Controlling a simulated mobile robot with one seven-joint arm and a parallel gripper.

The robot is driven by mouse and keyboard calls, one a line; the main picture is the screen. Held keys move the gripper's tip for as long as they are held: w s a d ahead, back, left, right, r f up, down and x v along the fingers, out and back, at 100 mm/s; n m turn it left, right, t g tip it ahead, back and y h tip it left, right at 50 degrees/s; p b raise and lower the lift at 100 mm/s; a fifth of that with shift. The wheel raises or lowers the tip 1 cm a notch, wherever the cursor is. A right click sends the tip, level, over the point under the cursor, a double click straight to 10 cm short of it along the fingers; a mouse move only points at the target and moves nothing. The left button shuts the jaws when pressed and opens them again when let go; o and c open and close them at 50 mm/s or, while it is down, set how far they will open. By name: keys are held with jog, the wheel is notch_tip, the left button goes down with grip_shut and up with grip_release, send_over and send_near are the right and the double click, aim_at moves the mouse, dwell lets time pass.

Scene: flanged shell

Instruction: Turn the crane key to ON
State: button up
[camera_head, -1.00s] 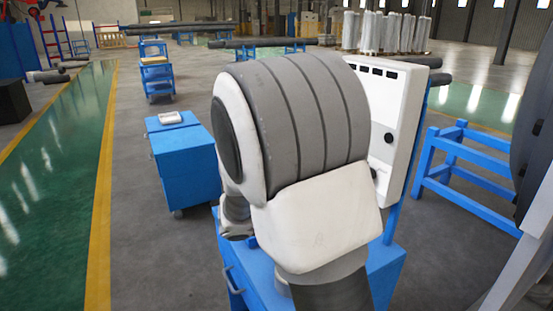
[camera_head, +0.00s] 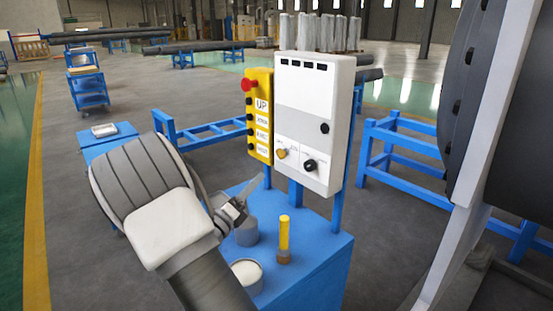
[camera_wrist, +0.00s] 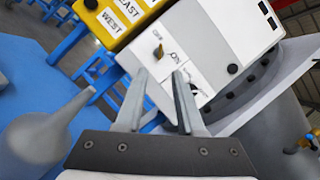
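The crane key (camera_head: 281,153) is a small brass-coloured key on the lower left of a white control box (camera_head: 315,100). In the wrist view the key (camera_wrist: 158,51) sits beside the printed word ON, just beyond my fingertips and slightly above the gap between them. My gripper (camera_wrist: 161,76) is open and empty, its two fingers apart and pointing at the box, not visibly touching the key. In the head view my gripper (camera_head: 236,205) is small, left of and below the box. The key's exact angle is hard to read.
A yellow pendant (camera_head: 259,115) with a red button hangs left of the box. A black knob (camera_head: 310,165) is right of the key. A grey spouted can (camera_head: 247,234), a tin (camera_head: 246,272) and a yellow-handled tool (camera_head: 284,238) stand on the blue cart (camera_head: 315,255) below.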

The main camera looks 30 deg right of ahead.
aim_at(282, 153)
jog(key=x, duration=1.1)
jog(key=shift+w+d, duration=0.15)
jog(key=shift+d, duration=0.05)
grip_shut()
